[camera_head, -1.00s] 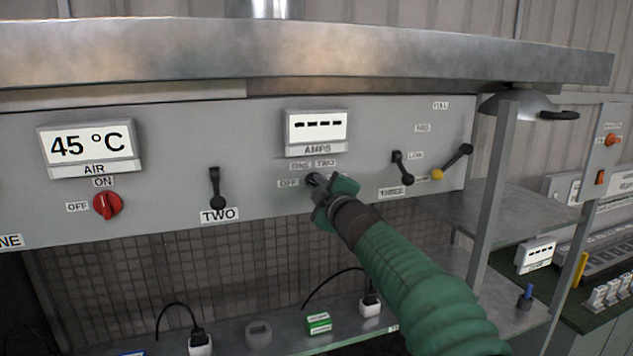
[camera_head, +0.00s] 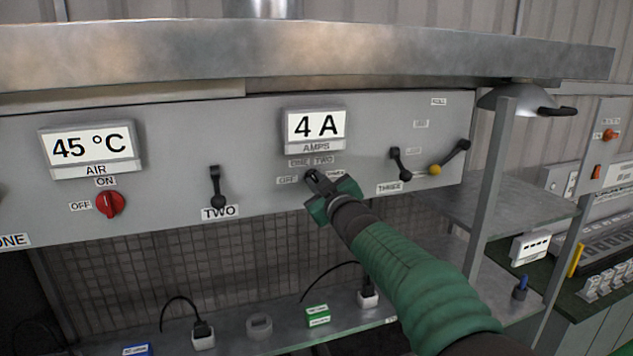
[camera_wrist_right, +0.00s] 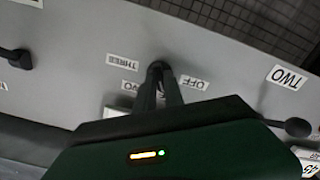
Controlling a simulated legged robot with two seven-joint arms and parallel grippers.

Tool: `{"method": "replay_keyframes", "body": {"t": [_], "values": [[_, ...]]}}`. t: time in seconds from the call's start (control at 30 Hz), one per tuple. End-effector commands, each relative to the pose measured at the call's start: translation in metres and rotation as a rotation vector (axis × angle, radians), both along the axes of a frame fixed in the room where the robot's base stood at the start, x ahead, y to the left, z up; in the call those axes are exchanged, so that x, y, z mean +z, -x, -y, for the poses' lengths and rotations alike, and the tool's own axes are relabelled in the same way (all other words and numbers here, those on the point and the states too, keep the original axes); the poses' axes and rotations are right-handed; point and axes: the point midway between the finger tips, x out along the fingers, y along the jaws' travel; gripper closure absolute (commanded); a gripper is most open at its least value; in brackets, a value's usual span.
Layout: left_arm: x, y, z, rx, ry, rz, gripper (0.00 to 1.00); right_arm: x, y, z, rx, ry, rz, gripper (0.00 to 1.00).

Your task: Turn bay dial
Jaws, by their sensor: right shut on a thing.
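The bay dial (camera_wrist_right: 158,68) is a small dark knob on the grey panel, below the AMPS display (camera_head: 315,128), which reads 4 A. Labels OFF, ONE, TWO and THREE surround it. My right gripper (camera_head: 316,179) is shut on the dial, its arm coming in from the lower right. In the right wrist view the two dark fingers (camera_wrist_right: 160,88) meet at the knob, between the OFF and THREE labels. The gripper hides most of the dial in the head view. My left gripper is not in view.
A red switch (camera_head: 111,204) sits at left under the 45 °C AIR display (camera_head: 90,147). Black levers stand at TWO (camera_head: 216,187) and THREE (camera_head: 401,164), with a yellow-tipped lever (camera_head: 449,158) to the right. A shelf below holds plugs and a green box (camera_head: 318,316).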

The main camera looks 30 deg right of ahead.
Motion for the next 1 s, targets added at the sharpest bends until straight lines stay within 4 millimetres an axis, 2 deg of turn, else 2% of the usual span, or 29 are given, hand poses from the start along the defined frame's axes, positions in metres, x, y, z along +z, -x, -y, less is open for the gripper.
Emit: {"method": "replay_keyframes", "body": {"t": [0.03,0.33,0.37,0.5,0.83,0.93,1.0], "values": [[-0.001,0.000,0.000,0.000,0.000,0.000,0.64,-0.011,-0.001,0.001,-0.004,-0.007,-0.021,1.00],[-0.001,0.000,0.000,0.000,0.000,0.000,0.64,-0.012,-0.001,0.001,-0.004,-0.007,-0.021,1.00],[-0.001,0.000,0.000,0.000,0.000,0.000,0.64,-0.012,-0.001,0.001,-0.004,-0.007,-0.021,0.83],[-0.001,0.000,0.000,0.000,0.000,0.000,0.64,-0.009,-0.001,0.001,-0.002,-0.005,-0.017,0.65],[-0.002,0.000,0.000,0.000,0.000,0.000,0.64,-0.005,0.003,0.000,-0.001,-0.003,-0.007,0.65],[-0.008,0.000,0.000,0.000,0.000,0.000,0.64,-0.006,0.015,-0.003,-0.001,0.000,-0.006,0.65],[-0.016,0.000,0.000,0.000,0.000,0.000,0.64,-0.008,0.030,-0.007,-0.002,-0.002,-0.005,0.65]]}}
